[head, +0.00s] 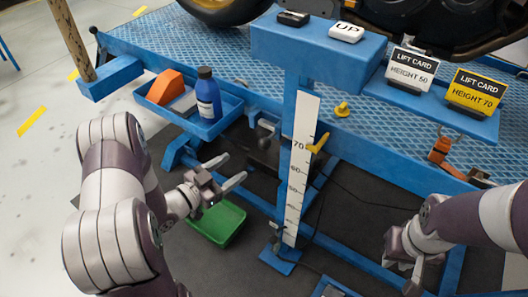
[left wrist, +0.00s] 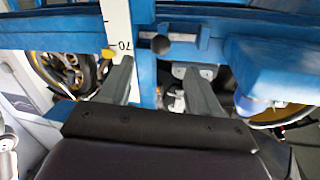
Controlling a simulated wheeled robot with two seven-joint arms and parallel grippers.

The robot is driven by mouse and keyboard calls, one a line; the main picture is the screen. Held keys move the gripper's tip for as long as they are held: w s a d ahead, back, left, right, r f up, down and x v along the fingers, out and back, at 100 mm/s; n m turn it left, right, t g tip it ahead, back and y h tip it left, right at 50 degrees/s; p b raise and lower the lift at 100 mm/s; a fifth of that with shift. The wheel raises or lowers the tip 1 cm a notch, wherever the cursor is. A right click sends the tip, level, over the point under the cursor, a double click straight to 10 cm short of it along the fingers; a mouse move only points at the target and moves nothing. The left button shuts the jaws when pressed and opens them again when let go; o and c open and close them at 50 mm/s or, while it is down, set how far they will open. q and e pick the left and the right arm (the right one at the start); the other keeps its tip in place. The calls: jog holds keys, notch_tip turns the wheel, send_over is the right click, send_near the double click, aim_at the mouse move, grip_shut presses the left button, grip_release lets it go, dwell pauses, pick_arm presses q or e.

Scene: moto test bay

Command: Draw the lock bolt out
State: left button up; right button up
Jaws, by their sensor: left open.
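A short grey cylinder with a dark round end (left wrist: 161,44), which looks like the lock bolt, sits against the blue frame beside the scale in the left wrist view. In the head view a small grey part (head: 266,124) shows left of the white scale (head: 299,180); I cannot tell whether it is the same piece. My left gripper (head: 230,170) is open and empty, left of the scale post. In the left wrist view its spread fingers (left wrist: 156,66) point toward the cylinder, apart from it. My right gripper (head: 402,273) is at lower right, its fingers partly unclear.
A yellow pointer (head: 318,143) is by the 70 mark. A blue tray (head: 222,119) holds a blue bottle (head: 207,96) and an orange block (head: 165,87). A green bin (head: 217,223) is below my left gripper. Lift cards (head: 409,68) stand on a blue shelf.

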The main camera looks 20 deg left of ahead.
aim_at(260, 146)
pick_arm(q)
jog(key=x, duration=0.4)
jog(key=r+b+x, duration=0.1)
jog(key=x, duration=0.3)
jog(key=b+x, duration=0.1)
jog(key=x, duration=0.3)
jog(key=shift+w+d+r, duration=0.15)
jog(key=shift+w+d, duration=0.05)
jog(key=shift+w, duration=0.15)
